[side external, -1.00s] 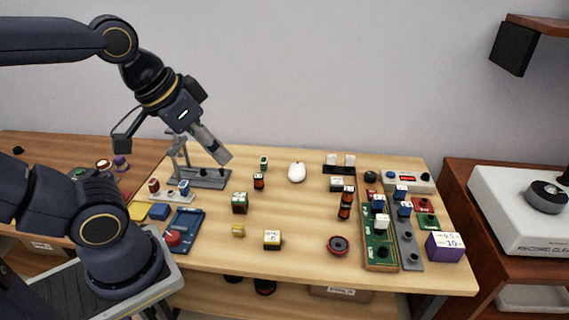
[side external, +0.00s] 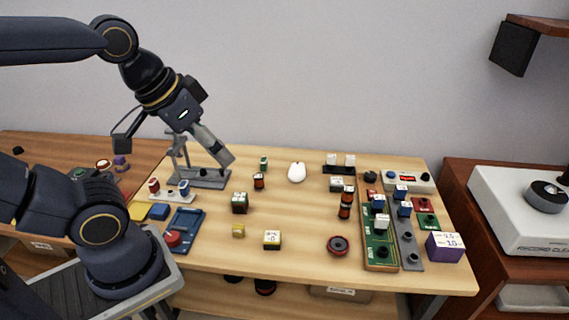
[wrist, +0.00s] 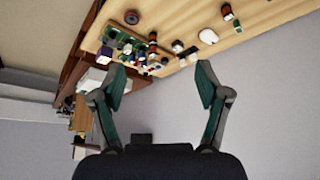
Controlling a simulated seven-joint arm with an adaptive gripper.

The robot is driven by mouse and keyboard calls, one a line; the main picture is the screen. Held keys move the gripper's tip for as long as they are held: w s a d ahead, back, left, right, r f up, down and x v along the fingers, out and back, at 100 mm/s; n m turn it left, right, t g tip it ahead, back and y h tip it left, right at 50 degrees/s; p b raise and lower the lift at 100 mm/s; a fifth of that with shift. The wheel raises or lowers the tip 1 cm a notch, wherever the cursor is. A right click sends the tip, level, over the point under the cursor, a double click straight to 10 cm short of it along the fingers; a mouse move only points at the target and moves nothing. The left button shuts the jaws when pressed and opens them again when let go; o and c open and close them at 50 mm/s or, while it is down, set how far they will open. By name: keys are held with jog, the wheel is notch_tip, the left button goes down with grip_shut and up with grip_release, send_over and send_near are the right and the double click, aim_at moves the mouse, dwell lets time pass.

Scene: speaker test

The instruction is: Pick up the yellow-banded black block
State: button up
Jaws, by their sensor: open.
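The yellow-banded black block (side external: 272,240) stands near the front middle of the wooden table in the side view, with a pale marked top. I cannot pick it out for sure in the wrist view. My gripper (side external: 226,159) hangs tilted over the back left of the table, well above and behind the block, and holds nothing. In the wrist view my gripper (wrist: 161,82) is open, its two fingers wide apart with nothing between them.
A red-and-black round part (side external: 337,245) lies to the right. A grey stand (side external: 203,178) is below my gripper. Boards with parts (side external: 380,250) fill the right side.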

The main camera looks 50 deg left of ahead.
jog(key=m+g, duration=0.6)
jog(key=m, duration=0.2)
send_over(272, 236)
jog(key=f, duration=2.9)
jog(key=shift+d+f, duration=0.25)
jog(key=shift+d, duration=0.1)
jog(key=shift+a+f, duration=0.2)
jog(key=shift+f, duration=1.35)
jog(key=shift+a+f, duration=0.2)
jog(key=shift+f, duration=1.35)
jog(key=shift+c, duration=0.4)
